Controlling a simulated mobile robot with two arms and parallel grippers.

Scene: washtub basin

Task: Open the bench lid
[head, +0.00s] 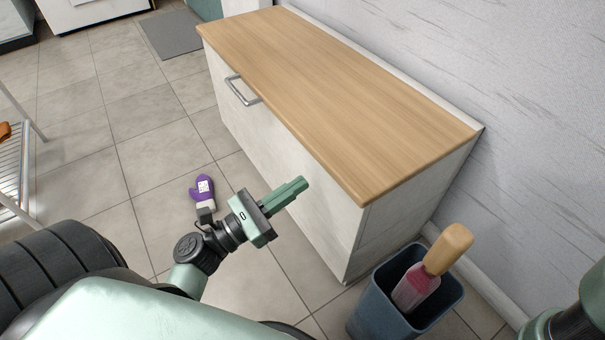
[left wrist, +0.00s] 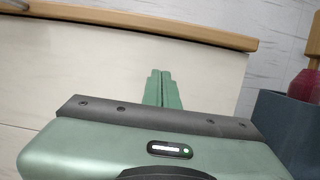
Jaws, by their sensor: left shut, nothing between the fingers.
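The bench (head: 260,150) is a white cabinet with a wooden lid (head: 335,90), which lies flat and closed on top. A metal bar handle (head: 242,90) sits on the front, just below the lid's edge. My left gripper (head: 303,182) is shut and empty, in front of the bench's front panel near its right end. In the left wrist view its fingers (left wrist: 162,74) point at the white front panel (left wrist: 100,65), below the lid edge (left wrist: 150,24). I cannot tell whether they touch. Only part of my right arm shows at the lower right; its gripper is out of view.
A purple mitt (head: 202,190) lies on the tiled floor. A wall runs behind the bench. A metal rack (head: 12,170) stands at left.

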